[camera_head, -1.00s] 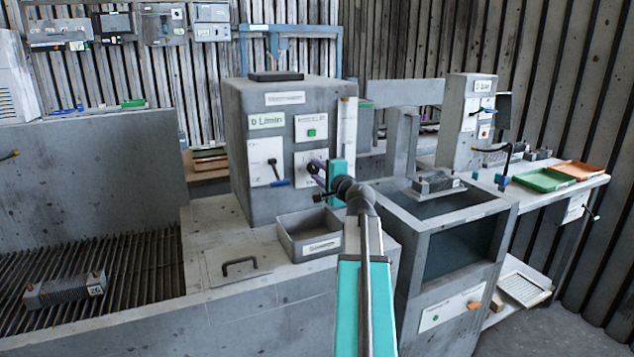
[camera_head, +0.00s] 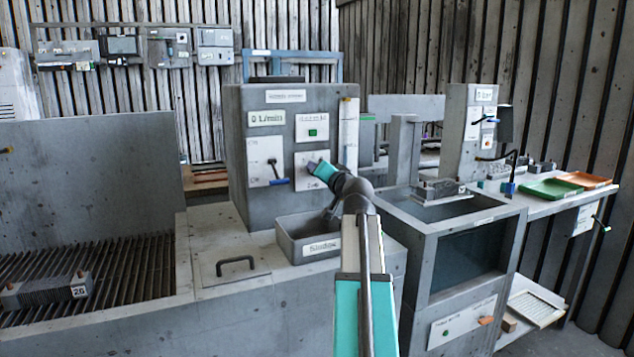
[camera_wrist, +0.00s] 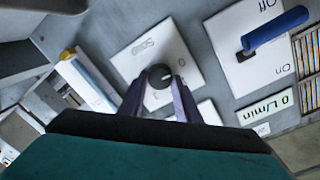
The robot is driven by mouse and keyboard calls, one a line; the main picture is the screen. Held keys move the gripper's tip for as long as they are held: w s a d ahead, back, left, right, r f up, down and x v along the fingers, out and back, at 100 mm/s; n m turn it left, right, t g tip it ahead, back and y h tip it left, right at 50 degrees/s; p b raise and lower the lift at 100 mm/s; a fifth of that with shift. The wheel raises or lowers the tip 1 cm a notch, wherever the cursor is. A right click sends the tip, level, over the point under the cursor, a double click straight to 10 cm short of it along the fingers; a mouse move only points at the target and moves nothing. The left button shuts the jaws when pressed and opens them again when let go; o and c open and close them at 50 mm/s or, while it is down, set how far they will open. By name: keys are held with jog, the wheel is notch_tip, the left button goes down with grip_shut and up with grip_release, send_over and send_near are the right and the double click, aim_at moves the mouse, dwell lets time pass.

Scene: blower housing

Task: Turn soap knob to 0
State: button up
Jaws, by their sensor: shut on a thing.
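The soap knob (camera_wrist: 160,76) is a small dark round knob on a white plate (camera_wrist: 138,50) marked "Soap" in the wrist view. My gripper (camera_wrist: 160,90) has its two purple-grey fingers on either side of the knob and is shut on it. In the head view my gripper (camera_head: 314,168) reaches the lower right white plate (camera_head: 303,180) on the grey control box (camera_head: 238,110). The knob itself is hidden there behind my gripper. I cannot read the knob's pointer setting.
A blue-handled On/Off lever (camera_wrist: 275,28) sits on the neighbouring plate, close beside the soap plate. A "0 L/min" display (camera_head: 266,118) and a green button (camera_head: 312,132) are above. A grey open bin (camera_head: 290,247) stands below my gripper.

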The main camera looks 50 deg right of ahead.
jog(key=shift+w+r+n+b, duration=0.1)
jog(key=shift+r+n+b, duration=0.1)
jog(key=shift+n+b, duration=0.35)
jog(key=o, duration=1.1)
jog(key=shift+n, duration=0.25)
jog(key=shift+c, duration=0.2)
jog(key=shift+f, duration=0.1)
jog(key=f+p+v, duration=0.1)
jog(key=v, duration=1.2)
jog(key=shift+s+a+r, duration=0.3)
jog(key=shift+r, duration=0.05)
